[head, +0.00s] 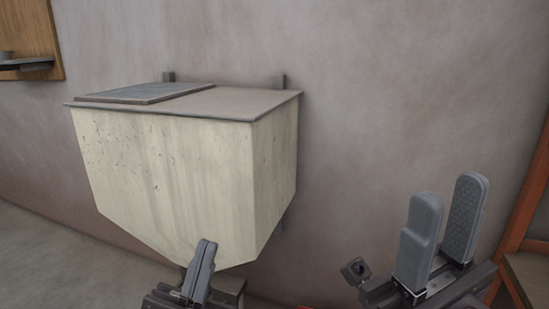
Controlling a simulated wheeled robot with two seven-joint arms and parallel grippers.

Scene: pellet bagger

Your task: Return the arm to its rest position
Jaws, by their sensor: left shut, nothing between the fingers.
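My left gripper (207,262) is at the bottom centre-left of the head view, in front of the lower part of a cream hopper (175,165). Its fingers are together and nothing is between them. My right gripper (447,208) is at the lower right, pointing up, with its two grey padded fingers apart and empty. It stands in front of bare wall, clear of the hopper. Most of both arms is outside the picture.
The hopper hangs on the grey-brown wall (390,80), with a flat lid and a grey panel (145,93) on top. A wooden board with a small dark shelf (27,63) is at the upper left. An orange frame (522,225) stands at the right edge. Floor shows at lower left.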

